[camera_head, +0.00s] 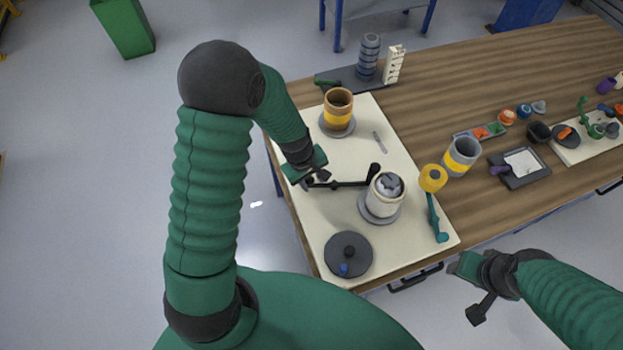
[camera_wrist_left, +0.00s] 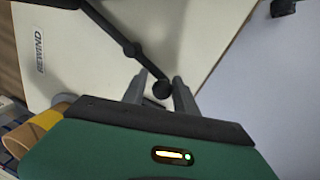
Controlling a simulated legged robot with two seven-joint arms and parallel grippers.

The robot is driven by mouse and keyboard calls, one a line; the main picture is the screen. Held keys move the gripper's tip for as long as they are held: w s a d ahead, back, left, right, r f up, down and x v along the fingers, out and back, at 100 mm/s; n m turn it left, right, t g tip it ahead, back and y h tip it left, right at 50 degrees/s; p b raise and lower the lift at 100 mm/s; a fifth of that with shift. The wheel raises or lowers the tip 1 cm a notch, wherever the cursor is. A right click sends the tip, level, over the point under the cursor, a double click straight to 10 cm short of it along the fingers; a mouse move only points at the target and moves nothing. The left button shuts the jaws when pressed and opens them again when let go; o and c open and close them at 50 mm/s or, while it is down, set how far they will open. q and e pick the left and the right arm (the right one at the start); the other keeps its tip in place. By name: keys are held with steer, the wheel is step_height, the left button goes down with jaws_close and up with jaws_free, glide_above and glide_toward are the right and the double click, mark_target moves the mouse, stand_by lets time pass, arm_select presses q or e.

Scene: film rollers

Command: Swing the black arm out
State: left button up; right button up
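The black arm (camera_head: 345,184) is a thin jointed bar above the cream board (camera_head: 300,235). It runs left from beside the white-and-grey roller (camera_head: 384,194) towards my left gripper (camera_head: 312,181). In the left wrist view the black arm (camera_wrist_left: 110,22) ends in a round knob (camera_wrist_left: 162,90). That knob lies between the two fingertips of my left gripper (camera_wrist_left: 160,78), with gaps visible beside it; the fingers are apart. Whether either finger touches it I cannot tell. My right gripper (camera_head: 472,288) is off the table's front edge, away from the arm; its fingers are unclear.
A brown-and-yellow roller (camera_head: 338,108) stands at the board's back. A dark round disc (camera_head: 348,255) lies at its front. A yellow-topped teal tool (camera_head: 434,205) and a grey-and-yellow cup (camera_head: 461,156) are right of the black arm. The board's left strip is clear.

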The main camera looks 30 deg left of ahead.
arm_select(q)
steer(key=shift+s+a, duration=0.1)
steer(key=shift+a, duration=0.35)
jaws_close()
steer(key=shift+d, duration=0.1)
stand_by(0.5)
